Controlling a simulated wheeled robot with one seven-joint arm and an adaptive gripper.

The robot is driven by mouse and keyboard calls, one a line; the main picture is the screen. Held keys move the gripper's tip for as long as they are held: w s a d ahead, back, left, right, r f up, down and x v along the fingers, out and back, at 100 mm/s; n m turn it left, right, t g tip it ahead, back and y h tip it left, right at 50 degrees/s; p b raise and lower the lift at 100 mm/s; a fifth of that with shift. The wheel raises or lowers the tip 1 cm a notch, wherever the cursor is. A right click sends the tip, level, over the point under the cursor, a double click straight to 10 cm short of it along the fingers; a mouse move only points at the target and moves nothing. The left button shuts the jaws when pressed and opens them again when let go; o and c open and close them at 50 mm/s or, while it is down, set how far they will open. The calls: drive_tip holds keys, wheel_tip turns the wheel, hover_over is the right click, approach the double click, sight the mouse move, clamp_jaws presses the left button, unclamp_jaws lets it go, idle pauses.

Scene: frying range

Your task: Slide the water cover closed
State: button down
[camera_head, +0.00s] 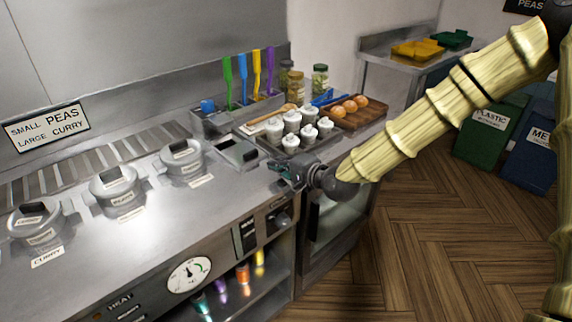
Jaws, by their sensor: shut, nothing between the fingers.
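A small rectangular metal well (238,152) is set into the steel counter, right of the round lidded pots. It looks like the water well with its sliding cover, but I can read no label on it. A dark patch shows at its right side; I cannot tell how far the cover is open. My gripper (283,172) is at the counter's front right edge, to the right of and nearer than the well. Its fingers are shut and empty, pointing left, apart from the well.
Several lidded pots (117,189) line the counter at left. A tray of white-topped jars (292,142), a holder of coloured utensils (212,122) and a wooden tray with round brown items (342,108) stand behind my gripper. Bare counter (205,215) lies in front of the well.

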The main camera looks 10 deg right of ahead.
sight(256, 153)
drive_tip(key=x, duration=0.2)
drive_tip(key=p+x, duration=0.1)
drive_tip(key=x, duration=0.2)
drive_tip(key=r+x, duration=0.1)
drive_tip(key=x, duration=0.1)
drive_tip(key=shift+w+a+f, duration=0.15)
drive_tip(key=shift+w+a, duration=0.2)
